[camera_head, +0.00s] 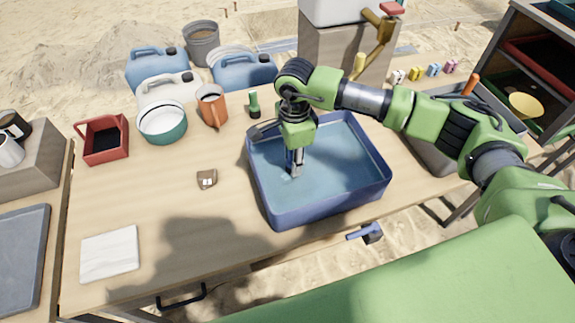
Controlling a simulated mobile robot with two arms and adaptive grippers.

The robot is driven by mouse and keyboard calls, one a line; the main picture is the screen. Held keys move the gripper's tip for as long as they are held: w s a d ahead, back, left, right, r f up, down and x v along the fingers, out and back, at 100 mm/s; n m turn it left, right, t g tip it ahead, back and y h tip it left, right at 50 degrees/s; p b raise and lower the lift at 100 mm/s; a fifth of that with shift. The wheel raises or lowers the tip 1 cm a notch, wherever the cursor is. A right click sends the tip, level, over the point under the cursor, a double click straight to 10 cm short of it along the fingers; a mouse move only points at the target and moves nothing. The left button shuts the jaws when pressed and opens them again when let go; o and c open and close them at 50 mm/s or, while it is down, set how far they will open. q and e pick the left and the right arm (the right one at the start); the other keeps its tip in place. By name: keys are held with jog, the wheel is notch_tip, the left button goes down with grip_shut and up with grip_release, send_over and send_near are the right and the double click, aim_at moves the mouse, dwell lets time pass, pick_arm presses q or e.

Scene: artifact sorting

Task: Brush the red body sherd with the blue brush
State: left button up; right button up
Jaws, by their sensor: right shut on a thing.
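My right gripper (294,174) points down inside the blue basin (376,193), with its fingertips at the water. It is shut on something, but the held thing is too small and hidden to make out. My left gripper is not in view. A small brown piece with a pale patch (207,180) lies on the table left of the basin; I cannot tell whether it is a sherd. I can make out neither a red body sherd nor a blue brush for certain.
The wooden table (180,230) is clear at its front left, beside a white cloth (110,252). A red tray (104,140), a teal-and-white bowl (162,123) and an orange jug (212,106) stand behind. A blue-handled fitting (365,233) sits at the front edge. A grey bin (432,152) stands right.

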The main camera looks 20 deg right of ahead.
jog(key=shift+w+d+f, duration=0.1)
jog(key=shift+d, duration=0.15)
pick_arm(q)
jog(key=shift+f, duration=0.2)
pick_arm(e)
jog(key=shift+s+a, duration=0.3)
jog(key=shift+a, duration=0.35)
jog(key=shift+s+a, duration=0.25)
jog(key=shift+a, duration=0.35)
jog(key=shift+s+a, duration=0.3)
jog(key=shift+a, duration=0.35)
jog(key=shift+d, duration=0.1)
